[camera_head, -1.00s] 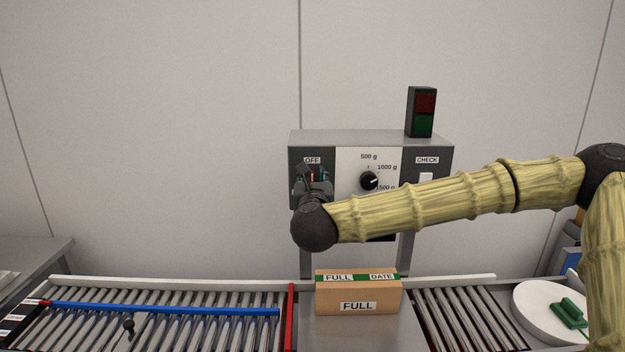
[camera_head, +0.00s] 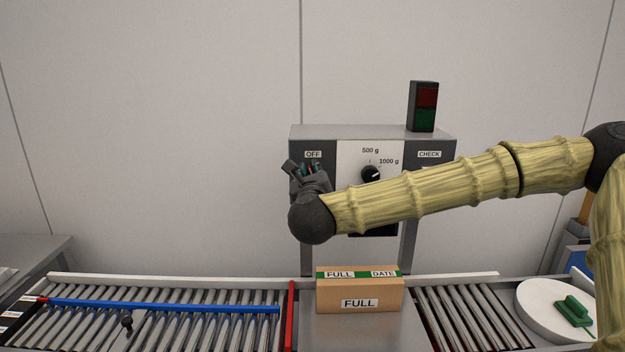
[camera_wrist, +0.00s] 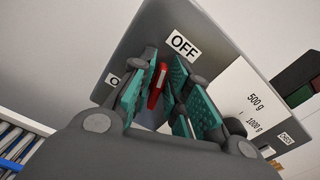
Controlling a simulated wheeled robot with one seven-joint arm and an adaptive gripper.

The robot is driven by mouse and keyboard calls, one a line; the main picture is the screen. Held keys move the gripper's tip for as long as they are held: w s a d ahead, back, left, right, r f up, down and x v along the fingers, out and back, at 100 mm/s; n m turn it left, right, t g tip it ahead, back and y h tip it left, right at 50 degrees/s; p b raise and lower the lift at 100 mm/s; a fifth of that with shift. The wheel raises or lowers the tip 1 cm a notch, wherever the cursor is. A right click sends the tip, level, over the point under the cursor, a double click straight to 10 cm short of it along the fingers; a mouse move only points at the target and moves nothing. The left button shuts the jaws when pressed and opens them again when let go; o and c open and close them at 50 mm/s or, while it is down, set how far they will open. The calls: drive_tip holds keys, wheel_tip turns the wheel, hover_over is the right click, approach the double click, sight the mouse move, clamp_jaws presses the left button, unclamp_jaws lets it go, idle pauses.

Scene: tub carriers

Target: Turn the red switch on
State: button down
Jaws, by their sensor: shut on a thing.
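The grey control box (camera_head: 350,132) stands behind the conveyor, with an OFF label (camera_head: 313,154) at its upper left. My gripper (camera_head: 308,169) is at the box's left part, just below that label, tilted to the left, and largely hides the switch in the head view. In the wrist view the red switch (camera_wrist: 157,85) is between the teal pads of my gripper (camera_wrist: 163,87), which is shut on it. The switch's upper end lies near the OFF label (camera_wrist: 184,45).
A black dial (camera_head: 371,173) and CHECK label (camera_head: 429,154) are to the right on the box. A red-green lamp (camera_head: 422,107) stands on top. Below are a FULL carton (camera_head: 358,294), rollers with a blue bar (camera_head: 165,307), and a white round plate (camera_head: 535,300) holding a green item.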

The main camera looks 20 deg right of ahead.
drive_tip(key=shift+w+a+f+n+b, duration=0.15)
drive_tip(key=shift+f+n+b, duration=0.2)
drive_tip(key=shift+n, duration=1.95)
drive_tip(key=shift+s+a+f+n+b, duration=0.15)
drive_tip(key=shift+n+b, duration=0.25)
drive_tip(key=shift+n, duration=1.9)
drive_tip(key=shift+w+a+f+n+b, duration=0.15)
drive_tip(key=shift+n+b, duration=0.25)
drive_tip(key=shift+n, duration=1.9)
drive_tip(key=shift+f, duration=0.1)
drive_tip(key=c, duration=1.6)
unclamp_jaws()
drive_tip(key=shift+o, duration=0.2)
drive_tip(key=v, duration=1.2)
